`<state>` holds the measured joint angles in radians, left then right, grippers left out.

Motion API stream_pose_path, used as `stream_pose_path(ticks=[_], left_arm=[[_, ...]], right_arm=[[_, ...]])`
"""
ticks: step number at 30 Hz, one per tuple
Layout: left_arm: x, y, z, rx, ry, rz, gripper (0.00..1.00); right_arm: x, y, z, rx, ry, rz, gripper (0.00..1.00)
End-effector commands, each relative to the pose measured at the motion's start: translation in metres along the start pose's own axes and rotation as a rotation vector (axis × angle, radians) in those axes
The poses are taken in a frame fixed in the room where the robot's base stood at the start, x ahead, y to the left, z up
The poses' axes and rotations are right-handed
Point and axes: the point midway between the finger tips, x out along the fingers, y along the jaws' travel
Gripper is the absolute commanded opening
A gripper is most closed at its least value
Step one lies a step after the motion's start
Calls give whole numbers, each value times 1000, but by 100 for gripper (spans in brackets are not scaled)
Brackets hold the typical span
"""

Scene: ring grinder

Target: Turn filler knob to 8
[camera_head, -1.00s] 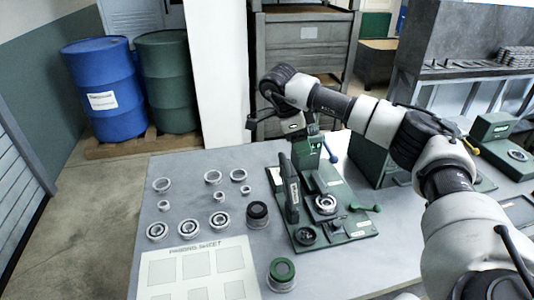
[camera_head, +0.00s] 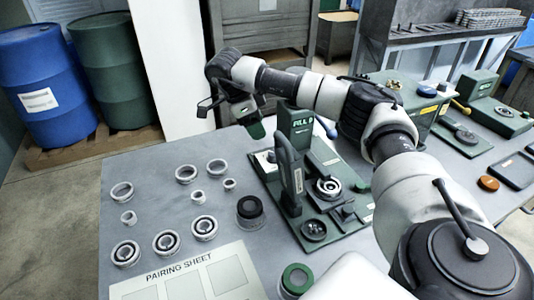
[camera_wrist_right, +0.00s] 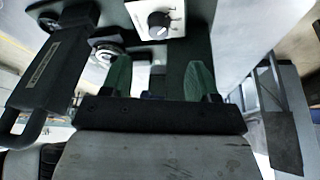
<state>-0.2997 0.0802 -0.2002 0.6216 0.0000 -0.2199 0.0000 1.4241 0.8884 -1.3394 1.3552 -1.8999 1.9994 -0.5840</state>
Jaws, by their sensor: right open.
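The filler knob (camera_wrist_right: 158,20) is a small black dial on a white plate with marks around it, at the top of the right wrist view. I cannot read its setting. The knob's plate is on the green filler machine (camera_head: 325,225), which stands on the table in the head view. In the head view a white plate (camera_head: 263,163) shows at the machine's left side. My right gripper (camera_wrist_right: 160,78) is open and empty, its green fingertips apart and short of the knob in the picture. In the head view it hangs by the machine's back left corner (camera_head: 256,130). My left gripper is not in view.
Several metal rings and bearings (camera_head: 167,241) lie on the table left of the machine, with a pairing sheet (camera_head: 230,277) in front. A dark cup (camera_head: 250,211) and a green-topped cup (camera_head: 296,279) stand near the machine. Another green machine (camera_head: 455,130) is at right.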

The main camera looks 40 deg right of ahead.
Motion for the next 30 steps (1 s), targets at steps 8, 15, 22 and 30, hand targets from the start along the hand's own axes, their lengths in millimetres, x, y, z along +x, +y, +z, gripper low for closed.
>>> stream_pose_path(ticks=[8, 15, 22, 30], left_arm=[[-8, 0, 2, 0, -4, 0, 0], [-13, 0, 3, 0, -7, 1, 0], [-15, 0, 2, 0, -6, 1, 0], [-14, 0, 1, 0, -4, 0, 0]], right_arm=[[46, 1, -2, 0, 3, 4, 60], [86, 0, -1, 0, 3, 2, 60], [102, 0, -1, 1, 1, 1, 60], [102, 0, -1, 0, 1, 0, 57]])
